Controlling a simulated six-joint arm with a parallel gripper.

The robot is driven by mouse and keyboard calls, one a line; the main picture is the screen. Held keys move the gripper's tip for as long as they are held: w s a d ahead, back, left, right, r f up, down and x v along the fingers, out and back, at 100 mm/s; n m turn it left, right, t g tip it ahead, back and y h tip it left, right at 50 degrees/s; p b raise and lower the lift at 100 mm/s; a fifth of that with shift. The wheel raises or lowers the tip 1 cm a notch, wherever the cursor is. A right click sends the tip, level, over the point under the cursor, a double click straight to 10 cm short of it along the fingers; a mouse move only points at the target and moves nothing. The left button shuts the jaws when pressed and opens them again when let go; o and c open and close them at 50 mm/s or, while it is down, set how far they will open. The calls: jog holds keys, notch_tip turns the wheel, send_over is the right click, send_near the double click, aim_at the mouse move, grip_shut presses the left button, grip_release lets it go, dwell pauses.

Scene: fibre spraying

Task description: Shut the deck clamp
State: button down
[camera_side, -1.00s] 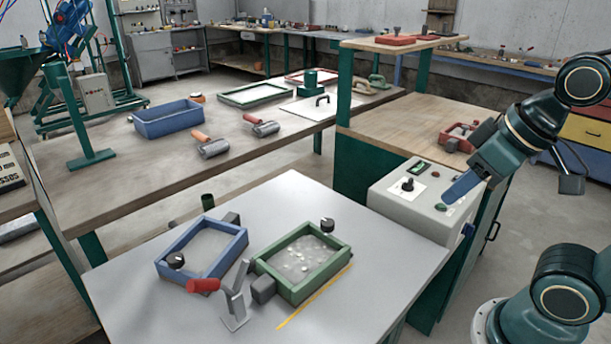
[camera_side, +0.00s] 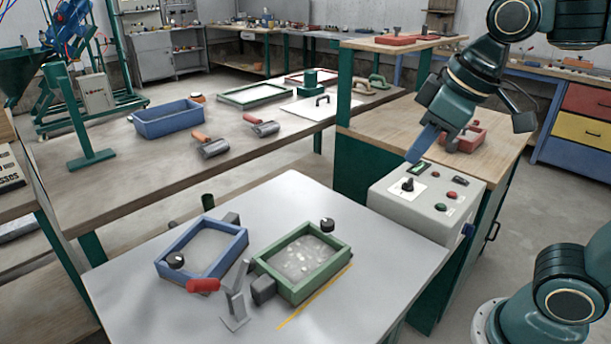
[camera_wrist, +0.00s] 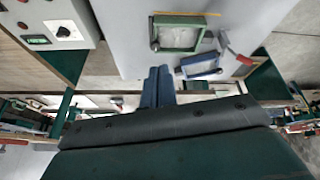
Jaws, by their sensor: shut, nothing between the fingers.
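The deck clamp is a grey metal bracket (camera_side: 236,307) with a red handle (camera_side: 203,285), at the front of the light grey table. Its handle sticks out to the left, and an upright grey lever rises from the bracket. A green frame (camera_side: 303,258) with pale material inside lies to its right, and a blue frame (camera_side: 203,247) lies behind it. My gripper (camera_side: 414,155) is shut and empty, in the air over the back of the control box, well apart from the clamp. In the wrist view, the gripper (camera_wrist: 157,72) shows blue fingers together, with the red clamp handle (camera_wrist: 242,60) off to the right.
A grey control box (camera_side: 425,205) with a dial and buttons stands right of the table (camera_side: 350,290). Black knobs (camera_side: 327,224) sit near the frames. A green post (camera_side: 345,90) and shelf rise behind. The air above the table looks clear.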

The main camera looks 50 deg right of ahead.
jog(key=w+a+r+n+g, duration=0.1)
jog(key=w+a+r+n, duration=0.25)
jog(key=w+a, duration=0.45)
jog(key=n+g, duration=0.2)
jog(key=n, duration=0.5)
send_over(218, 283)
jog(key=w, duration=0.2)
notch_tip(218, 283, down, 6)
jog(key=a+f+n, duration=0.1)
jog(key=a+f, duration=0.1)
jog(key=a, duration=0.3)
jog(key=a+f+n+g, duration=0.1)
jog(key=a+f, duration=0.2)
jog(key=a, duration=0.2)
jog(key=shift+s+a+f+n, duration=0.15)
jog(key=shift+s+f+n, duration=0.15)
jog(key=shift+s+n, duration=0.1)
jog(key=shift+f, duration=0.1)
jog(key=d+f, duration=0.3)
jog(key=f, duration=0.5)
jog(key=shift+d+f, duration=0.25)
jog(key=shift+d, duration=0.15)
